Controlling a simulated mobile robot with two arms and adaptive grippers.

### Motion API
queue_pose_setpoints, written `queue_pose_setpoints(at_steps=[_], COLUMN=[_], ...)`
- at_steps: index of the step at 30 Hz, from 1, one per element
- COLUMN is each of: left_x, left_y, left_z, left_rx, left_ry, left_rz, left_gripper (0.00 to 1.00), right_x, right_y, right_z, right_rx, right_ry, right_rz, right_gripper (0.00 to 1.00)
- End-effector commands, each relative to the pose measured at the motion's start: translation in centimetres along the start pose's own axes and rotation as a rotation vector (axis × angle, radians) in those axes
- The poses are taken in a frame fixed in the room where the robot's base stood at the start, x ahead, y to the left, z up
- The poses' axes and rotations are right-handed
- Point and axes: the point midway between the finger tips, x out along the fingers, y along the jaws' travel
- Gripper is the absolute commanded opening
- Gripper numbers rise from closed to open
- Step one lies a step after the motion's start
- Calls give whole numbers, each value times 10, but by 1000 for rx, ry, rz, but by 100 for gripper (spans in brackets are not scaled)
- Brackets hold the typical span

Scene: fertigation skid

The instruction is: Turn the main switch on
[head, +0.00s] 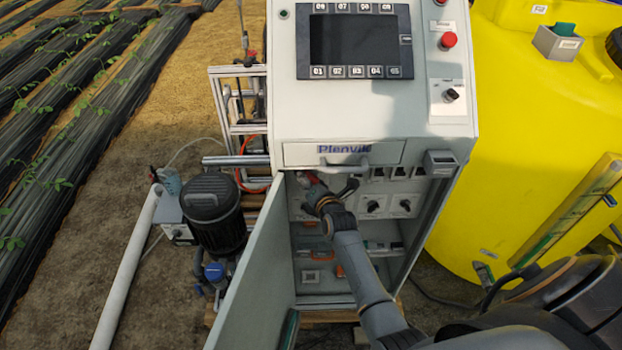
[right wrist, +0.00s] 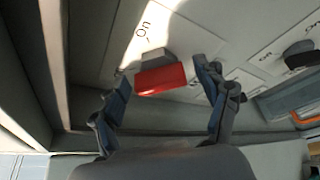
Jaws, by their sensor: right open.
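The main switch, a red handle (right wrist: 160,79) on a grey base, is on the panel inside the open cabinet. A printed "On" mark shows beside it in the right wrist view. In the head view only a bit of red (head: 309,178) shows, partly hidden by my gripper. My right gripper (right wrist: 164,88) is open, with one finger on each side of the red handle and visible gaps between. It also shows inside the cabinet in the head view (head: 328,187). My left gripper is not in view.
The cabinet door (head: 252,272) stands open on the left of my right arm. Black rotary knobs (head: 373,206) are right of the gripper. A drawer with a handle (head: 343,155) is just above. A yellow tank (head: 540,130) stands at the right, a pump motor (head: 212,212) at the left.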

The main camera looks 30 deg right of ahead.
Motion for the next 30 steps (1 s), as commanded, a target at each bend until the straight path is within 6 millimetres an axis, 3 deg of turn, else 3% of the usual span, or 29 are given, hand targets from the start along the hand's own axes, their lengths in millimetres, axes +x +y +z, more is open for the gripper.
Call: queue_pose_setpoints(at_steps=[5, 13, 23, 30], left_x=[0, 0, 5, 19], left_y=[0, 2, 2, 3], left_z=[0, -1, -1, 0], left_rx=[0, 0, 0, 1], left_ry=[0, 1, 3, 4], left_rz=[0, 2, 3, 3], left_gripper=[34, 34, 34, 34], right_x=[0, 0, 0, 1], right_y=[0, 0, -3, -4], right_z=[0, 0, 0, -2], right_rx=[0, 0, 33, 156], right_ry=[0, 0, -1, 0], right_rz=[0, -1, 14, 69], right_gripper=[72, 19, 19, 19])
